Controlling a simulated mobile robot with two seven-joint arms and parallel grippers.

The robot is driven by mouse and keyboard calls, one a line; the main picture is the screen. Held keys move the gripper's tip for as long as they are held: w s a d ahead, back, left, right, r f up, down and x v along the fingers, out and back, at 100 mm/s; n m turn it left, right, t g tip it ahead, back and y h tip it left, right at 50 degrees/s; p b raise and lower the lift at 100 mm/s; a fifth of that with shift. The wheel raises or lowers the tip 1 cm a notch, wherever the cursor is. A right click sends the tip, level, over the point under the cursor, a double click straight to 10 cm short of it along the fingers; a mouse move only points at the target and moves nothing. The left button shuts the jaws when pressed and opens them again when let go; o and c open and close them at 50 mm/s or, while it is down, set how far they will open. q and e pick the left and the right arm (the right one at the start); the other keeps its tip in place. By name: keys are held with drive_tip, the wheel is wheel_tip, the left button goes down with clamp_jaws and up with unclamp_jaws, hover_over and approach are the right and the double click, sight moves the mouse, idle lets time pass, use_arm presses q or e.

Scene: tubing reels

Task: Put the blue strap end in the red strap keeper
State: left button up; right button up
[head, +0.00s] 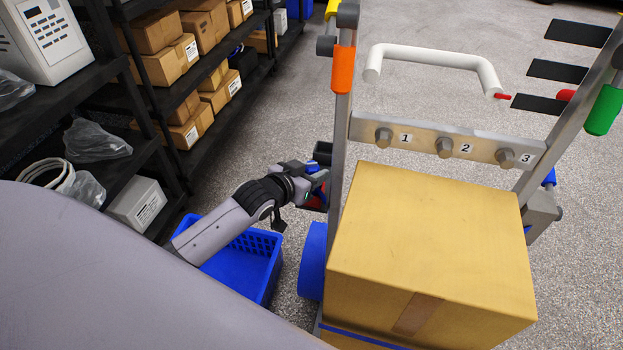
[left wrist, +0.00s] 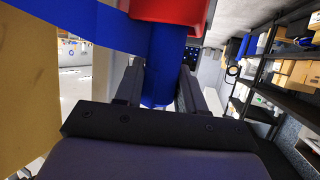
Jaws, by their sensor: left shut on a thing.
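My left gripper (head: 319,180) is beside the left upright of the cart, shut on the blue strap end. In the left wrist view the fingers of this gripper (left wrist: 160,82) stand on either side of the blue strap end (left wrist: 161,70), whose rounded tip points toward the palm. The red strap keeper (left wrist: 172,9) is at the top edge, right by the strap. I cannot tell whether the strap passes through it or lies against it. The strap also runs off to the upper left. In the head view the gripper mostly hides the keeper. My right gripper is not in view.
A large cardboard box (head: 430,235) sits on the cart. A numbered bar (head: 445,141) and a white handle (head: 430,54) are above it. A blue basket (head: 262,280) stands on the floor below my left arm. Black shelves (head: 165,105) with boxes line the left.

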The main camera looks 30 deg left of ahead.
use_arm(q)
drive_tip(key=shift+f, duration=0.9)
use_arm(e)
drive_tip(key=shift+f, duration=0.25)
use_arm(q)
drive_tip(key=o, duration=0.8)
drive_tip(key=shift+f, duration=0.15)
